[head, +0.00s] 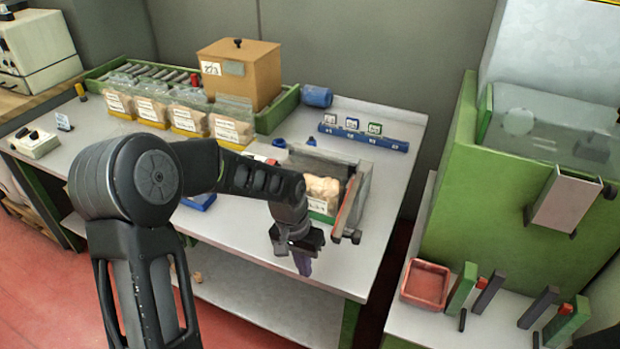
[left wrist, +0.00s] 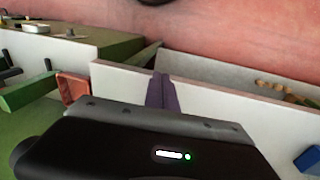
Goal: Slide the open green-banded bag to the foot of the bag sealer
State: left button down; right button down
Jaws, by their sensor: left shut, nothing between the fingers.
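The open green-banded bag (head: 322,190) stands near the front of the white table, filled with cork stoppers and partly hidden by my left arm. The bag sealer (head: 354,203), a grey frame with a reddish-brown edge, stands close against the bag's right side; whether they touch I cannot tell. My left gripper (head: 303,264) is in front of and below the bag, at the table's front edge, apart from the bag. Its purple fingers are shut and empty; they also show in the left wrist view (left wrist: 161,92). My right gripper is not in view.
Several filled yellow-banded bags (head: 187,118) stand in a row at the back left, before a green tray with a wooden box (head: 238,72). A blue rack (head: 363,137) lies behind the sealer. A green machine (head: 480,220) and red tray (head: 426,284) are at right.

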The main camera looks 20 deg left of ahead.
pick_arm(q)
jog(key=s+d+f+h, duration=0.2)
jog(key=s+d+f, duration=0.4)
jog(key=d+f, duration=0.5)
jog(key=s+d+f+n, duration=0.1)
jog(key=s+d+f, duration=0.2)
jog(key=s+f, duration=0.2)
jog(key=s+d+f+n, duration=0.1)
jog(key=s+d+f, duration=0.2)
jog(key=s, duration=0.5)
jog(key=shift+s+d+f, duration=0.25)
jog(key=shift+s+f, duration=0.1)
jog(key=shift+f, duration=0.5)
